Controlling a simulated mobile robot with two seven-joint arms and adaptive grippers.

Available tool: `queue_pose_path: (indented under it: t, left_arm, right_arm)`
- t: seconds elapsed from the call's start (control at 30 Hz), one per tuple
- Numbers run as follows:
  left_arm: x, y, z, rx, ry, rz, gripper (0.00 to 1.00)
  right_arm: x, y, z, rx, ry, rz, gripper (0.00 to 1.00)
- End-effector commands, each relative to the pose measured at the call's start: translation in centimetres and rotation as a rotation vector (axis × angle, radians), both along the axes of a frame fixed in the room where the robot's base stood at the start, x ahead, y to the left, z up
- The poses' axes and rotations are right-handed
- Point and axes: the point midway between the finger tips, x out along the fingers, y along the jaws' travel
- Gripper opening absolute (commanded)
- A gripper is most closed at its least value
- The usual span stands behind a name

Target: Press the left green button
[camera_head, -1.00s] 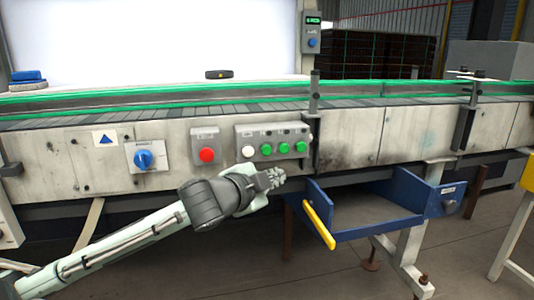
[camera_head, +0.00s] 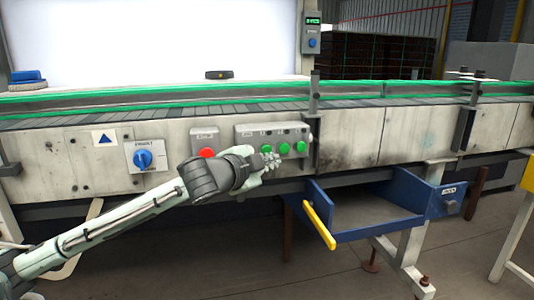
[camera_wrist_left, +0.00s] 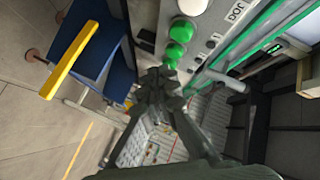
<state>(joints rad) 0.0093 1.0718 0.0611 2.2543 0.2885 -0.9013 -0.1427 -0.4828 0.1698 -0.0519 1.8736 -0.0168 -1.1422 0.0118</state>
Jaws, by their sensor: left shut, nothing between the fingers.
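The button panel (camera_head: 272,130) on the conveyor's side carries a row of three green buttons. The left green button (camera_head: 266,149) shows just above my left gripper (camera_head: 268,162); the middle green button (camera_head: 283,149) and right green button (camera_head: 300,147) are clear. My left gripper is shut and empty, its fingertips in front of the panel's lower edge; I cannot tell whether they touch. In the left wrist view, the left green button (camera_wrist_left: 181,30) and the middle one (camera_wrist_left: 173,53) lie above the fingertips (camera_wrist_left: 160,76). My right gripper is out of view.
A white button (camera_wrist_left: 193,5) precedes the green row; the arm hides it in the head view. A red button (camera_head: 207,153) and blue knob (camera_head: 143,159) are further left.

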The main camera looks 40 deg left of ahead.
Motion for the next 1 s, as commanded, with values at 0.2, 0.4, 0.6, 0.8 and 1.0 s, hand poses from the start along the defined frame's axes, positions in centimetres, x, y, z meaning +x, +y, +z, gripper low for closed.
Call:
queue_pose_path:
  t: [0.2,0.4,0.6,0.8,1.0]
  left_arm:
    - [1.5,1.8,0.2,0.000,0.001,0.000,0.00]
    - [2.1,2.4,0.0,0.000,0.000,-0.001,0.00]
    - [2.1,2.4,0.0,0.000,-0.001,-0.001,0.00]
    - [2.1,2.4,0.0,0.000,0.000,-0.001,0.00]
    - [2.1,2.4,0.0,0.000,0.000,-0.001,0.00]
  right_arm:
    - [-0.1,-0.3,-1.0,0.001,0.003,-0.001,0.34]
    - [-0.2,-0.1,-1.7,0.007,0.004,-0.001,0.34]
    - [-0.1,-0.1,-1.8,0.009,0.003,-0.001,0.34]
    - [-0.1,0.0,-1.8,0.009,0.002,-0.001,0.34]
    - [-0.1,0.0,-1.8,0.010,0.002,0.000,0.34]
